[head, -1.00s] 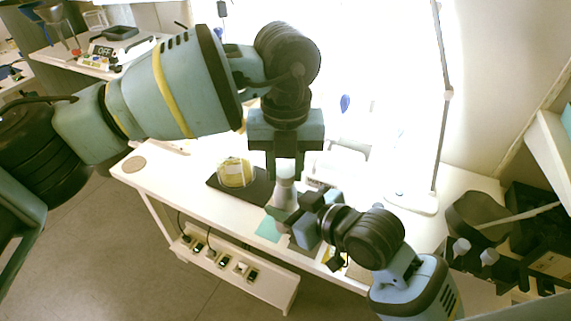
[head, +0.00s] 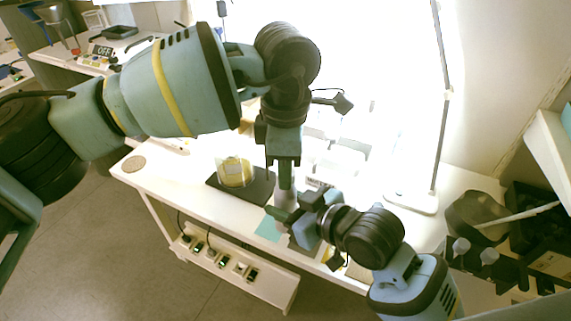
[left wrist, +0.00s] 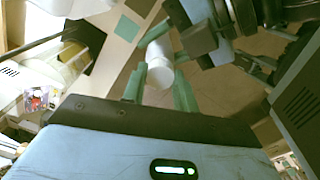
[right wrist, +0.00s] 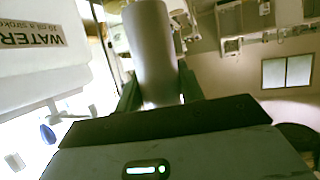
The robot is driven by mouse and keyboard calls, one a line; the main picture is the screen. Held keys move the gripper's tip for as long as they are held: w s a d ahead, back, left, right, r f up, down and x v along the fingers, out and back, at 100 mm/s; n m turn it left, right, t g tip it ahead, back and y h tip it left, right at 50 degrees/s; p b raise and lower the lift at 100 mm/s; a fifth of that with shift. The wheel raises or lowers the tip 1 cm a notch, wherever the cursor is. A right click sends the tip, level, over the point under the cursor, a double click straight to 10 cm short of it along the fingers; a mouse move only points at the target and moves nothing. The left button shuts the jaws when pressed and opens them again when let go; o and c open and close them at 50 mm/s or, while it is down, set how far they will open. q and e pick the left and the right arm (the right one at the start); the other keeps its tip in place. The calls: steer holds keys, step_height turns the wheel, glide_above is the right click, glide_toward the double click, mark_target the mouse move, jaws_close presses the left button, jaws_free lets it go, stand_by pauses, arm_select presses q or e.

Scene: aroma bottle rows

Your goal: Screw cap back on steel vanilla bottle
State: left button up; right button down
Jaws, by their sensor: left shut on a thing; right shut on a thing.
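The steel vanilla bottle (head: 286,199) is a pale grey cylinder held upright above the front of the white bench. It also shows large in the right wrist view (right wrist: 152,50). My right gripper (head: 288,213) is shut around its body from the right. My left gripper (head: 286,186) points straight down from above and is shut on the white cap (left wrist: 160,74) at the bottle's top. The cap sits between the left fingers in the left wrist view. The fingers hide the cap in the head view, and I cannot tell how tightly it is seated.
A dark tray (head: 258,190) with a yellow-labelled clear container (head: 235,172) is left of the bottle. A teal mat (head: 269,229) lies near the bench's front edge. A lamp stand (head: 411,201) is at the right. A white block marked WATER (right wrist: 40,45) shows in the right wrist view.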

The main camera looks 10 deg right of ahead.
arm_select(q)
steer(key=m, duration=0.3)
steer(key=o, duration=1.2)
steer(key=shift+c, duration=0.2)
steer(key=shift+r, duration=0.1)
step_height(320, 180, up, 12)
